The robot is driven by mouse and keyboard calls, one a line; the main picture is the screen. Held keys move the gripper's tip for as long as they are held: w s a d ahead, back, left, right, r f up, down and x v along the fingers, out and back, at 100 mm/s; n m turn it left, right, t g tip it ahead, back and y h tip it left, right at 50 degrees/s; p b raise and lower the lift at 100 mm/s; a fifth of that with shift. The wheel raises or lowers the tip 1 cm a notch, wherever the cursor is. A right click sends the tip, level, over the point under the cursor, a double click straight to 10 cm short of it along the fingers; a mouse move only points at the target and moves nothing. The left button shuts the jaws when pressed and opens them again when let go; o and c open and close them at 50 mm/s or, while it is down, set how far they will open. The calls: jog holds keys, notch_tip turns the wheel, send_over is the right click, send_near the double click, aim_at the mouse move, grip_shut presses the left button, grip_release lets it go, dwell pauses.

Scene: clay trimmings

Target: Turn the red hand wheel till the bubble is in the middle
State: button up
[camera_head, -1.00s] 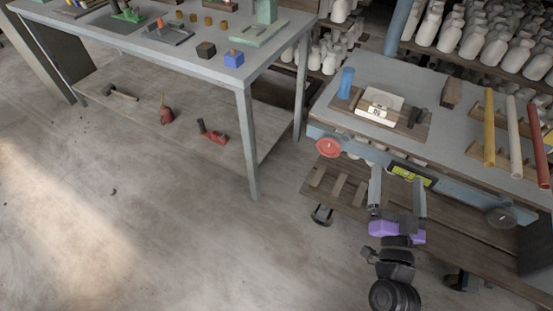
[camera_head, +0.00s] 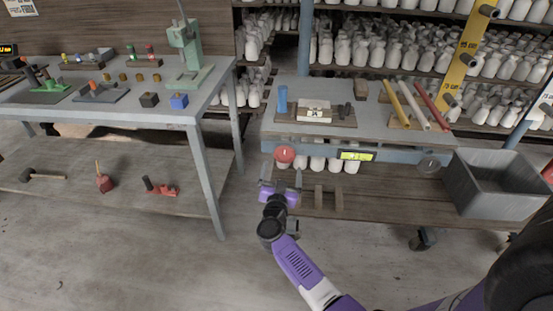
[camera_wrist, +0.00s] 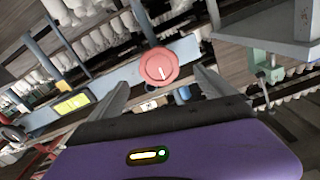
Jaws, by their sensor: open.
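The red hand wheel (camera_head: 285,154) is a round disc on the front edge of the right-hand bench. In the wrist view the red hand wheel (camera_wrist: 158,66) shows a white mark on its face and lies ahead of my fingers, between them in the picture. The bubble level (camera_head: 356,155) is a yellow-green vial in a dark frame on the same edge, right of the wheel; its bubble is too small to tell. The level also shows in the wrist view (camera_wrist: 72,104). My gripper (camera_head: 281,180) is open and empty, below and in front of the wheel, apart from it.
A grey dial or wheel (camera_head: 428,165) sits farther right on the bench edge. A grey bin (camera_head: 500,184) stands at the right. A blue cylinder (camera_head: 282,98) and colored bars (camera_head: 415,105) are on the bench top. Another workbench (camera_head: 130,112) stands at the left, with floor between.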

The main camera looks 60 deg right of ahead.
aim_at(284, 156)
jog(key=b+x, duration=0.2)
jog(key=x, duration=0.5)
jog(key=shift+d, duration=0.35)
jog(key=c, duration=1.4)
jog(key=shift+o, duration=0.2)
jog(key=shift+m, duration=0.3)
